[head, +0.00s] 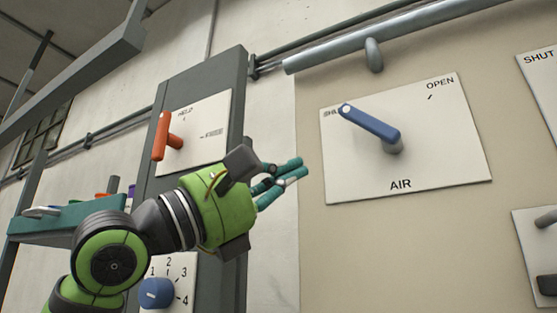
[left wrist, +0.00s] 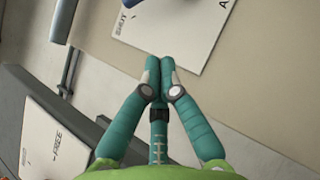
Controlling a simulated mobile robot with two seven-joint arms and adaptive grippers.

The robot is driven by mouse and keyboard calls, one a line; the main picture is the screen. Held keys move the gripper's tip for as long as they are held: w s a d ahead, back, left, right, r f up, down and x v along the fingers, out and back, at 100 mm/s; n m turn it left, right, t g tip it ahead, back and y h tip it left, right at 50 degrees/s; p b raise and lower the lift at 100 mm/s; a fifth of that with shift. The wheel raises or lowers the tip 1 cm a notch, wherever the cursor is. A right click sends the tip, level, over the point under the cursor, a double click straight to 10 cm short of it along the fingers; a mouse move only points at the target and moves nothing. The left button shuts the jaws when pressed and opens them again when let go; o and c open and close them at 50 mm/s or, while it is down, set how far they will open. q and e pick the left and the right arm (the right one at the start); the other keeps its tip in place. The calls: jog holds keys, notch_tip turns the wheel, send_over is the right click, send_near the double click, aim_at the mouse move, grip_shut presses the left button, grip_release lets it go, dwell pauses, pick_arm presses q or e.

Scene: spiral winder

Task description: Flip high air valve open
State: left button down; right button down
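The blue air valve lever (head: 370,124) is mounted on a white plate (head: 440,165) marked SHUT, OPEN and AIR. Its free end points up and left at the SHUT mark. The OPEN mark is at the plate's upper right. My left gripper (head: 300,172) is left of the plate, apart from the lever, with its teal fingers pointing right. In the left wrist view the fingertips (left wrist: 160,62) are together with nothing between them. That view shows the plate (left wrist: 180,30) beyond the fingertips and only a bit of the blue lever at the top edge. My right gripper is not in view.
A red lever (head: 163,136) on a HELD plate is behind my left arm. A blue numbered knob (head: 156,293) is below it. A grey pipe (head: 390,40) runs above the air plate. Other plates (head: 540,75) are at the right edge. The wall below the air plate is clear.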

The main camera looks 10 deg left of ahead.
aim_at(368, 123)
pick_arm(q)
jog(key=p+x, duration=0.3)
jog(key=x, duration=0.3)
jog(key=shift+d+r, duration=0.1)
jog(key=shift+r, duration=0.2)
jog(key=shift+s+d+r+p, duration=0.2)
jog(key=shift+d+r+p, duration=0.2)
jog(key=shift+d+r, duration=0.15)
jog(key=shift+s+d+r+p, duration=0.2)
jog(key=shift+d+r+p, duration=0.2)
jog(key=shift+d, duration=0.1)
jog(key=shift+s+d+r, duration=0.15)
jog(key=shift+d, duration=0.05)
